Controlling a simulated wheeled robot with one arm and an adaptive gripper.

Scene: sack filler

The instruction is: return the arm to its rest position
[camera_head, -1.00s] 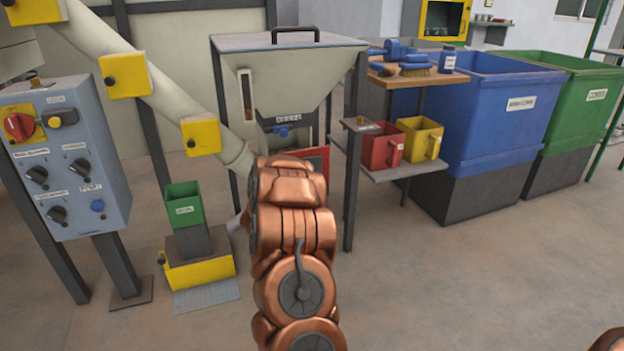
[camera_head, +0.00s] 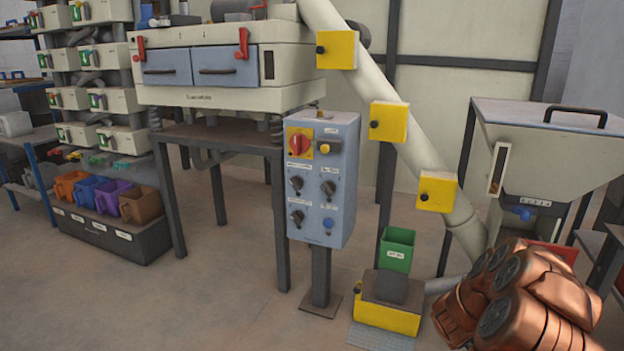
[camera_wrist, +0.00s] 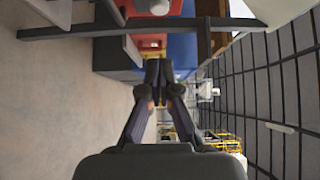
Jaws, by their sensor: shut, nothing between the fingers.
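My gripper (camera_wrist: 158,72) shows in the wrist view with its two dark fingers together at the middle and nothing between them. The wrist view is turned on its side. In the head view my copper arm is folded at the lower right, in front of the hopper (camera_head: 545,140), and my gripper cannot be made out there. The gripper points past a dark frame post (camera_wrist: 190,25) towards a blue bin (camera_wrist: 187,50) and a red surface beyond. No object is held.
A grey control box (camera_head: 322,180) stands on a post at the centre. A green cup (camera_head: 397,248) sits on a yellow-based stand beside it. A sieve machine (camera_head: 220,65) and shelves stand left. The floor at front left is clear.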

